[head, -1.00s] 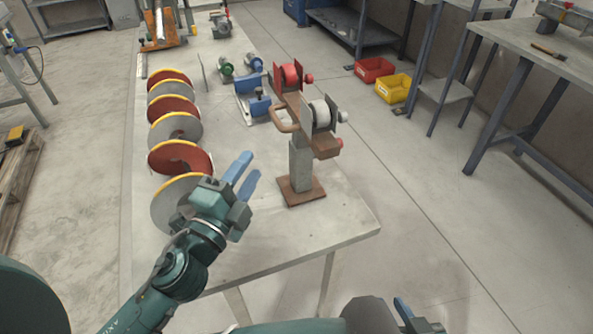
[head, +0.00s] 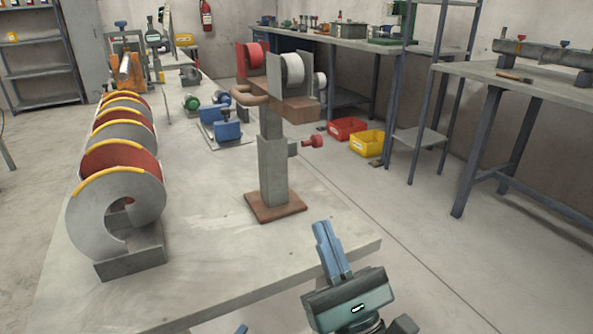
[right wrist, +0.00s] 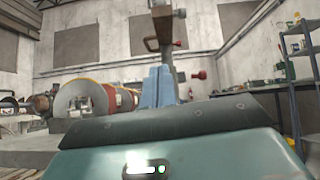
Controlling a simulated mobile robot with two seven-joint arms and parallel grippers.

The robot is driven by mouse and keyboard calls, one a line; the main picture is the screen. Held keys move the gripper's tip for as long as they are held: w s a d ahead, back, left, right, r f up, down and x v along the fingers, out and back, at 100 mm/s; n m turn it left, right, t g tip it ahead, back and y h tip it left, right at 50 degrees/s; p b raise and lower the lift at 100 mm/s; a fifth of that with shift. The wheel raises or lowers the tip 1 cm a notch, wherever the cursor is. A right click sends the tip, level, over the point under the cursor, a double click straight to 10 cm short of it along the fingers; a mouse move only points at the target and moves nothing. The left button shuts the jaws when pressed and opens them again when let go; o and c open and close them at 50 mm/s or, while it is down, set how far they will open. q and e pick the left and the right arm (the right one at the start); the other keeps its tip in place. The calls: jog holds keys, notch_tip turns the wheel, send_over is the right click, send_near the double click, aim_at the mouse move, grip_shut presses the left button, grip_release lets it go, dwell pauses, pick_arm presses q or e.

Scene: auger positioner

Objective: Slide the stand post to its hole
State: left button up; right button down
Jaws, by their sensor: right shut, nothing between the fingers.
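The stand (head: 272,172) stands upright on a brown square base (head: 275,207) near the table's right edge. A narrower grey post (head: 271,124) rises from its thicker lower column and carries a brown head (head: 288,109) with a red roll and a white roll. A red knob (head: 313,141) juts from the column's right side. I cannot make out the hole. My right gripper (head: 320,224) is shut and empty, in front of the base and apart from it. Its blue fingers (right wrist: 158,86) point at the post in the right wrist view. A blue tip (head: 241,329) at the bottom edge looks like my left gripper.
A row of red and grey discs (head: 117,205) stands along the table's left side. A blue clamp-like tool (head: 226,129) lies behind the stand. Red (head: 347,128) and yellow (head: 367,142) bins sit on the floor to the right. The table front is bare.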

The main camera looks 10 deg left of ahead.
pick_arm(q)
jog(key=p, duration=0.1)
jog(key=a+n+g+y+p, duration=0.1)
jog(key=shift+s+f+g+p, duration=0.15)
jog(key=shift+f+g+p, duration=0.15)
jog(key=shift+f, duration=0.05)
pick_arm(e)
jog(key=w+a+r, duration=0.2)
jog(key=w+r, duration=0.1)
jog(key=r, duration=0.2)
jog(key=w+a+r+m, duration=0.1)
jog(key=w+a+r, duration=0.1)
jog(key=r, duration=0.4)
jog(key=shift+w, duration=0.55)
